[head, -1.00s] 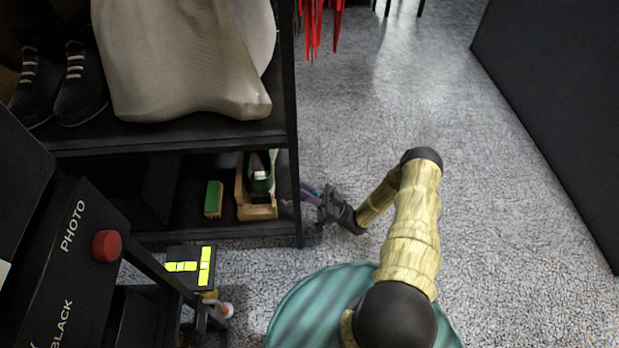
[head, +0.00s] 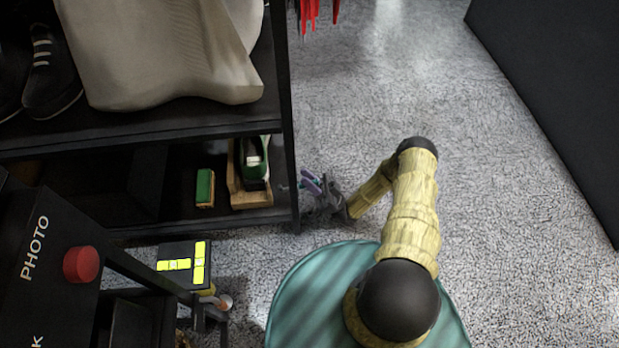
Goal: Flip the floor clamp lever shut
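My gripper (head: 313,187) is at the end of my arm, low by the right front post of the black shelf. It is dark with purple and teal parts at its tip. It is small and dim here, so I cannot tell whether its fingers are apart or hold anything. I cannot make out a floor clamp lever for certain. A small part with an orange-white rounded end (head: 224,302) lies low at the left, beside a black block with yellow strips (head: 171,250). My gripper is well to the right of both and apart from them.
The black shelf (head: 150,137) holds dark shoes (head: 50,75), a beige form (head: 150,60), a green brush (head: 205,188) and a wooden tray (head: 237,180). A black cart with a red button (head: 81,265) stands at left. Grey floor (head: 480,190) is open to the right.

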